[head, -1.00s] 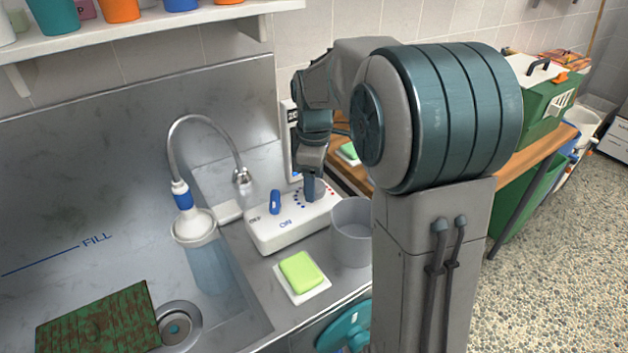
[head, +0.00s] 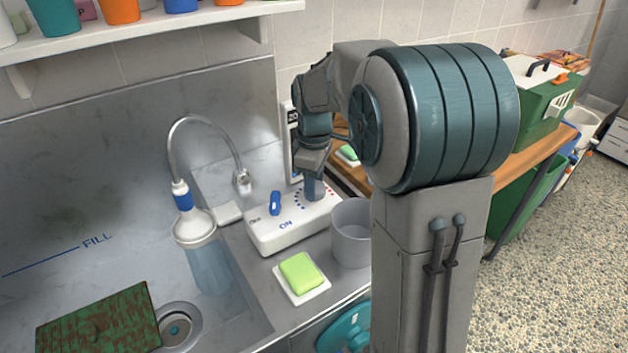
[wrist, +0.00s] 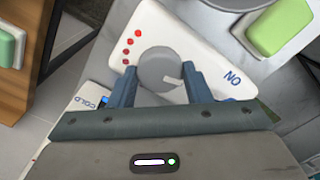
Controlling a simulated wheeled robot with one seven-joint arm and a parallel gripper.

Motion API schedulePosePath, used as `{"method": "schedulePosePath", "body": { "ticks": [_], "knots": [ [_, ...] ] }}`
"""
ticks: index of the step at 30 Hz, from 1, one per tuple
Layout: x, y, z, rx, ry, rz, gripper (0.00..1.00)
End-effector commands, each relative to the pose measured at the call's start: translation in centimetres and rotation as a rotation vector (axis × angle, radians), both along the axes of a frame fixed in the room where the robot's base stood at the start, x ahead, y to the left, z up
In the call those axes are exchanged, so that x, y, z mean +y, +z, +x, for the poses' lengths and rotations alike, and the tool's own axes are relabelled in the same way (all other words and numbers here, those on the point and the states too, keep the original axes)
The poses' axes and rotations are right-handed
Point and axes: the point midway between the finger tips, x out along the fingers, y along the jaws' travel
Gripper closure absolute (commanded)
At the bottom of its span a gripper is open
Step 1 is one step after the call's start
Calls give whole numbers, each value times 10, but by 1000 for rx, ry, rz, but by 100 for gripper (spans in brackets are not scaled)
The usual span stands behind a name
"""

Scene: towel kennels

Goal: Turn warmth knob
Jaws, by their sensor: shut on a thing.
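The white control box (head: 290,229) stands on the counter beside the sink, with a blue lever (head: 275,202) and the word ON on it. The warmth knob (wrist: 158,68) is a round grey dial with a pale pointer mark, and red dots beside it on the box. My gripper (wrist: 158,82) is over the box with one finger on each side of the knob, shut on it. In the head view my gripper (head: 313,188) hides most of the knob. The pointer points toward the right finger in the wrist view.
A grey cup (head: 351,240) stands close to the box's right side. A green soap (head: 300,271) lies on a white dish in front. The shower head (head: 194,226) on its curved hose is at the left, over the sink (head: 100,262).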

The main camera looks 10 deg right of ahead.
Motion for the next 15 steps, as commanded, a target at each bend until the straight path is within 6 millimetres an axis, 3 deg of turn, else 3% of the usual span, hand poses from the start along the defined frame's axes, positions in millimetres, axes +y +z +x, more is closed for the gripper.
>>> {"method": "schedulePosePath", "body": {
  "ticks": [15],
  "knots": [
    [0, 1, 0, 0, -436, 0, 79]
  ]
}}
